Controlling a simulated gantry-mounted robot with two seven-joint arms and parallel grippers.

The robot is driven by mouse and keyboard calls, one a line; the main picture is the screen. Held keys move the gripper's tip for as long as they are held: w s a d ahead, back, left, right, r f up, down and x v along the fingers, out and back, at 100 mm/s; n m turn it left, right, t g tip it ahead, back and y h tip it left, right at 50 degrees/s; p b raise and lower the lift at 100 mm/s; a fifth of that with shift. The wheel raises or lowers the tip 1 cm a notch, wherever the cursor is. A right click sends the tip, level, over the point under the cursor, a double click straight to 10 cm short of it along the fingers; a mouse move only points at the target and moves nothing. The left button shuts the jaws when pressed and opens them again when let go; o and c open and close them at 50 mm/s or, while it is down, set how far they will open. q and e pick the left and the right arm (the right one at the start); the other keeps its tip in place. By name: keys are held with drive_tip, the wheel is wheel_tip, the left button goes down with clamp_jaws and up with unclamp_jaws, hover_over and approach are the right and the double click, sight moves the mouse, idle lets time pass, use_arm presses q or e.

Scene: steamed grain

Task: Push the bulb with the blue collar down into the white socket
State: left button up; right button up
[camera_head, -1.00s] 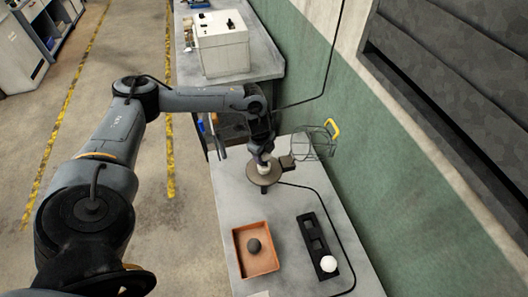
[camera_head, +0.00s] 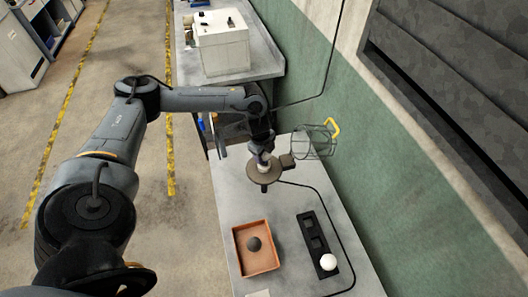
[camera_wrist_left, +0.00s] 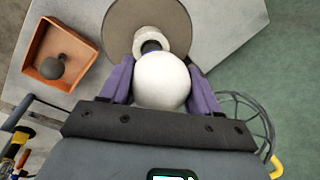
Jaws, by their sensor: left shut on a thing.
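My left gripper (camera_head: 262,152) is over the round brown base (camera_head: 280,173) on the near table. In the left wrist view, its purple fingers (camera_wrist_left: 160,85) are shut on a white bulb (camera_wrist_left: 162,80). The bulb's narrow dark collar (camera_wrist_left: 151,46) points at the white socket (camera_wrist_left: 148,35) on the brown base (camera_wrist_left: 120,25). The collar's end is at the socket opening; I cannot tell how deep it sits. The collar's blue is hard to make out. In the head view the gripper hides most of the bulb. My right gripper is not in view.
An orange tray (camera_head: 238,259) holds a dark bulb (camera_head: 254,243). A black rack (camera_head: 309,228) holds another white bulb (camera_head: 328,262) at its near end. A wire cage (camera_head: 318,145) with a yellow hook stands right of the base. A black cable crosses the table.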

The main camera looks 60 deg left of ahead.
use_arm(q)
drive_tip(key=shift+f, duration=0.55)
idle(0.4)
drive_tip(key=shift+f, duration=0.15)
idle(0.5)
drive_tip(key=shift+f, duration=0.1)
drive_tip(key=shift+f+b, duration=0.4)
drive_tip(key=o, duration=1.1)
drive_tip(key=shift+o, duration=0.2)
drive_tip(key=shift+r, duration=0.1)
drive_tip(key=r, duration=0.3)
drive_tip(key=s+r, duration=0.1)
drive_tip(key=r, duration=0.6)
drive_tip(key=shift+s+d+r+b, duration=0.3)
drive_tip(key=shift+s+b, duration=0.05)
drive_tip(key=shift+b, duration=0.05)
drive_tip(key=shift+r, duration=0.1)
